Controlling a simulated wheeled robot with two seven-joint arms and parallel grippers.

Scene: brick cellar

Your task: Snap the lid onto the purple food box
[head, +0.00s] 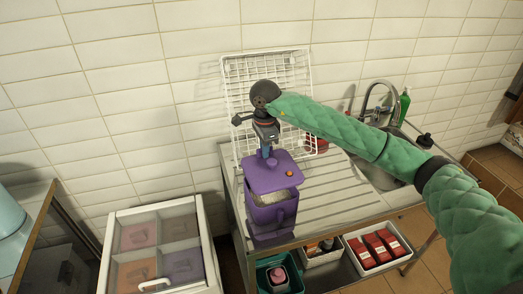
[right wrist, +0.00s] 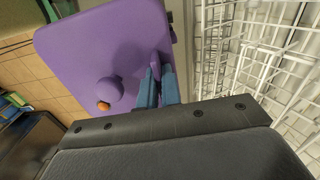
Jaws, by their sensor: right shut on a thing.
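The purple food box (head: 271,215) stands upright on the ribbed metal drainboard, with pale contents showing at its open top. The flat purple lid (head: 262,178) is over the box, covering its back part in the head view; a gap shows at the near side. I cannot tell whether the lid touches the rim. My right gripper (head: 267,152) is shut on the lid at its back edge. In the right wrist view its blue fingers (right wrist: 157,88) pinch a purple tab of the lid (right wrist: 90,45), which has a round knob with an orange tip. My left gripper is out of view.
A white wire rack (head: 235,75) leans on the tiled wall behind the box. A sink with a tap (head: 380,92) and a green bottle (head: 404,103) are to the right. Below are a white tray of red boxes (head: 351,245) and a teal bin (head: 260,274). The drainboard (head: 335,185) right of the box is clear.

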